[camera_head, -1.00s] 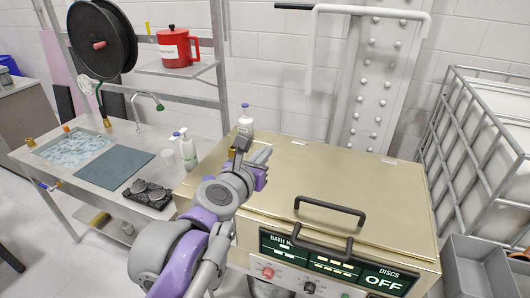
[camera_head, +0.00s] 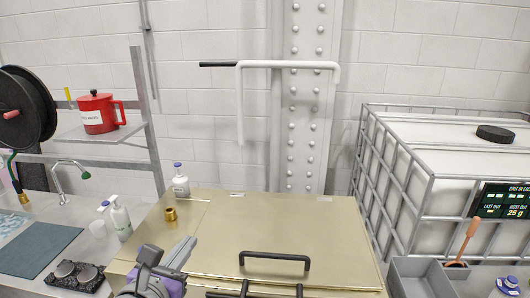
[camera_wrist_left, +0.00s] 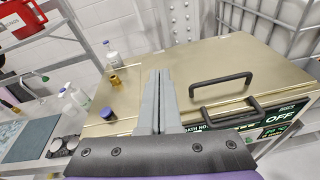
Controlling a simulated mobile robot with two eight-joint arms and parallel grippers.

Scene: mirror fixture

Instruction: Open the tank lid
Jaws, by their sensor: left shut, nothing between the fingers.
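The tank (camera_head: 350,215) is a brass-coloured box with a flat lid (camera_head: 270,225) lying shut on top. A black bar handle (camera_head: 274,256) stands near the lid's front edge. The handle (camera_wrist_left: 222,84) and lid (camera_wrist_left: 190,60) also show in the left wrist view. A second dark handle (camera_wrist_left: 233,111) is on the tank's front. My left gripper (camera_head: 187,243) is shut and empty, left of the lid handle and apart from it. In the left wrist view its fingertips (camera_wrist_left: 158,74) are together over the tank top. My right gripper is out of view.
A white bottle (camera_head: 181,186) and a small brass fitting (camera_head: 170,214) stand at the tank's back left. A white pipe arm (camera_head: 285,64) hangs on the wall behind. A caged white container (camera_head: 440,150) and grey bins (camera_head: 412,266) stand at the right.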

